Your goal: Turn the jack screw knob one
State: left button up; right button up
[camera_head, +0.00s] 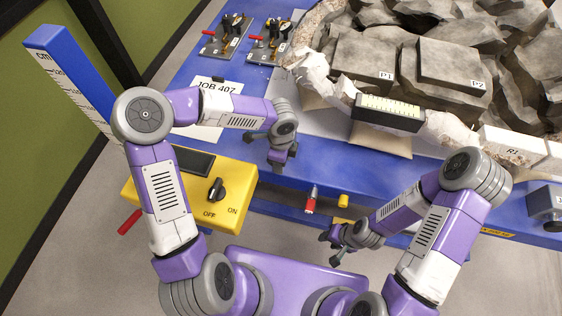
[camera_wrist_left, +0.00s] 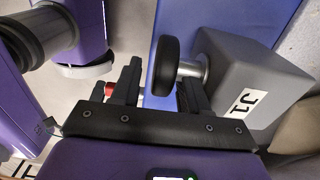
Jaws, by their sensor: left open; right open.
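In the left wrist view, a grey block labelled J1 (camera_wrist_left: 248,80) carries a round black knob (camera_wrist_left: 166,65) on a short metal shaft. My left gripper (camera_wrist_left: 157,90) is open there. The knob shows ahead of the fingers, near the right one; I cannot tell whether they touch. In the head view, my left gripper (camera_head: 268,151) is over the table's front edge, and the hand and forearm hide the J1 block. My right gripper (camera_head: 331,247) is open and empty in front of the table.
A yellow box (camera_head: 237,177) with an ON/OFF switch stands left of my left gripper. A red-tipped tool (camera_head: 312,199) and a yellow piece (camera_head: 343,201) are at the front edge. A grey-blue block (camera_head: 545,200) sits far right.

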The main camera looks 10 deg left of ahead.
pick_arm(q)
jog(key=shift+f, duration=0.3)
grip_shut()
jog(key=shift+f+y+b, duration=0.1)
jog(key=shift+y+b, duration=0.35)
jog(key=shift+y, duration=0.35)
grip_release()
